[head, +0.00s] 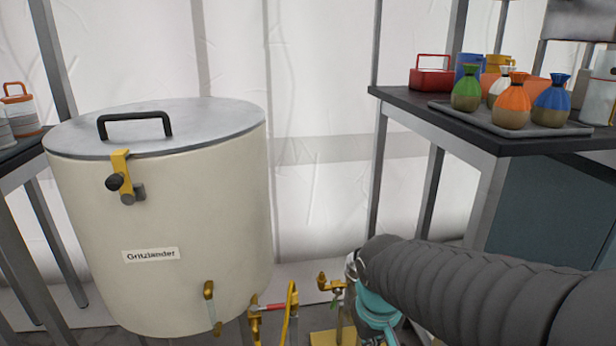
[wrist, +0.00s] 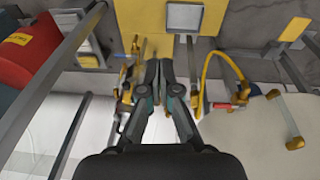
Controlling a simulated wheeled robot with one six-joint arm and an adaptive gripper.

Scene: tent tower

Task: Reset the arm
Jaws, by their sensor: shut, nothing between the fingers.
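My gripper (wrist: 160,66) shows in the wrist view with its fingers together and nothing between them. It points toward brass valves and a yellow panel (wrist: 145,15) with a grey square plate. In the head view my dark, ribbed arm reaches in from the right edge to the lower middle. The gripper's fingertips cannot be made out there. I cannot tell whether the fingers touch any of the fittings.
A cream tank (head: 160,225) labelled Gritzlander, with a handled metal lid, stands at left. Brass valves and a yellow hose (head: 291,305) sit beside its base. A dark table (head: 430,105) at right holds a tray (head: 480,120) of coloured sacks. A red barrel (wrist: 35,60) shows in the wrist view.

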